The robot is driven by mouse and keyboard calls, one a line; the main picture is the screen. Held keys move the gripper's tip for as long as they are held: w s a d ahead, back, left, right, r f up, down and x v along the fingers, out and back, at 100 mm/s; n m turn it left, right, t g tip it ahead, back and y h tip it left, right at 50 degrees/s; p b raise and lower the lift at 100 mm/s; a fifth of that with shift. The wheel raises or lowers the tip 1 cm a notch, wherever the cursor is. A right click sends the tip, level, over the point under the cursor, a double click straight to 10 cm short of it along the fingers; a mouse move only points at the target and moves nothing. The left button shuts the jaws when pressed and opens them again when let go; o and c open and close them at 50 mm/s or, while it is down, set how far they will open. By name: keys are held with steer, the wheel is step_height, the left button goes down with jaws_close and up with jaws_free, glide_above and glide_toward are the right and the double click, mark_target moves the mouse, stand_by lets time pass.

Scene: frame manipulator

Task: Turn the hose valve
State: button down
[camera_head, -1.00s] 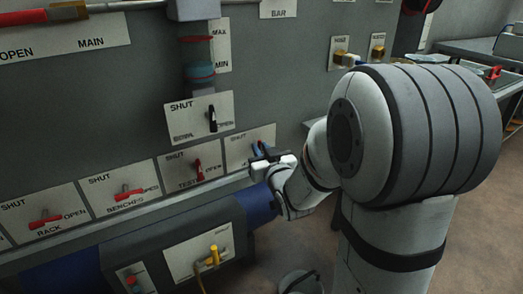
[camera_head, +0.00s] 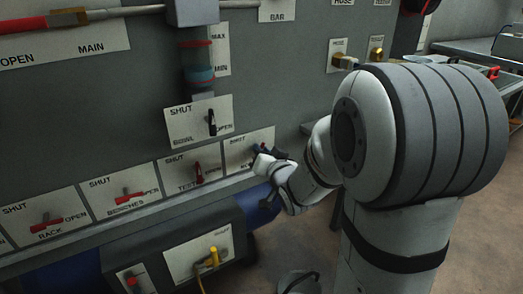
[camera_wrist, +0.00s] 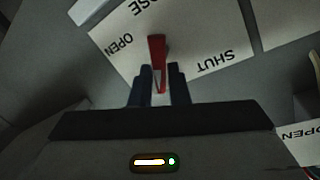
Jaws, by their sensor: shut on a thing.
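The hose valve has a red lever (camera_wrist: 157,48) on a white plate (camera_wrist: 195,35) marked OPEN and SHUT in the wrist view, with part of the word HOSE showing. The lettering appears upside down there. My gripper (camera_wrist: 161,72) is shut on the red lever, with one dark blue finger on each side. The lever's free end shows beyond the fingertips, pointing between the two words. In the head view my gripper (camera_head: 259,150) is at the rightmost plate (camera_head: 236,148) of the lower row and hides most of the lever.
Bench (camera_head: 130,196) and rack (camera_head: 46,221) levers are farther left. A box with a yellow fitting (camera_head: 213,258) stands below.

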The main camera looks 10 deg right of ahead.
steer(key=shift+w+d+f+m+g+y+p, duration=0.15)
steer(key=shift+m+g+y+p, duration=0.2)
steer(key=shift+m+p, duration=1.35)
steer(key=shift+s+d+f+m+g+y+p, duration=0.1)
steer(key=shift+f+m+g+y+p, duration=0.25)
steer(key=shift+m+p, duration=1.35)
steer(key=shift+w+d+m+g+y+p, duration=0.15)
steer(key=shift+m+y+p, duration=0.35)
steer(key=shift+m+p, duration=1.2)
steer(key=c, duration=1.4)
jaws_free()
steer(key=shift+m, duration=0.3)
